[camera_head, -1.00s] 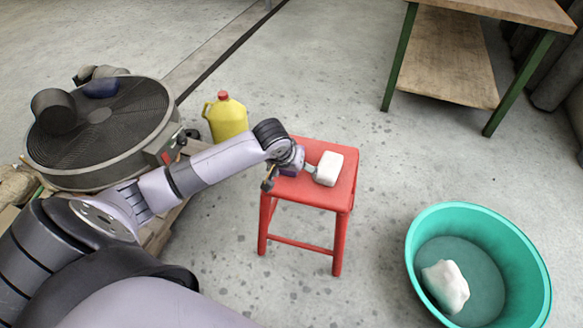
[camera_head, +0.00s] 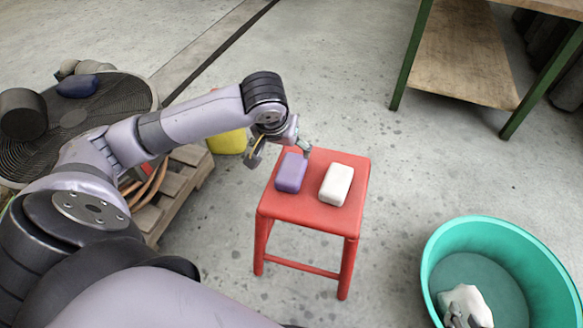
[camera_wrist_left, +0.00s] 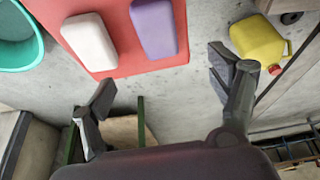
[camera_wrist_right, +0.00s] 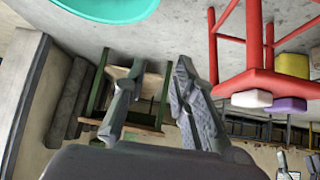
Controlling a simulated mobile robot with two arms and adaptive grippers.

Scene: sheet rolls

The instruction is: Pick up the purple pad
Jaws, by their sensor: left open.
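The purple pad (camera_head: 291,172) lies on the left part of the red stool's seat (camera_head: 312,208), beside a white pad (camera_head: 336,184) with a small gap between them. My left gripper (camera_head: 280,150) is open and empty above the stool's far left edge, near the purple pad and apart from it. In the left wrist view the purple pad (camera_wrist_left: 154,28) is beyond the open fingers (camera_wrist_left: 158,88). In the right wrist view my right gripper (camera_wrist_right: 155,85) has its fingers apart with nothing between them. The purple pad (camera_wrist_right: 286,104) also shows there at right.
A teal tub (camera_head: 437,250) holding a white lump (camera_head: 470,300) stands at the lower right. A yellow jug (camera_head: 228,142) is partly hidden behind my left arm. A green-legged wooden bench (camera_head: 460,60) stands at the back right. Floor between stool and bench is clear.

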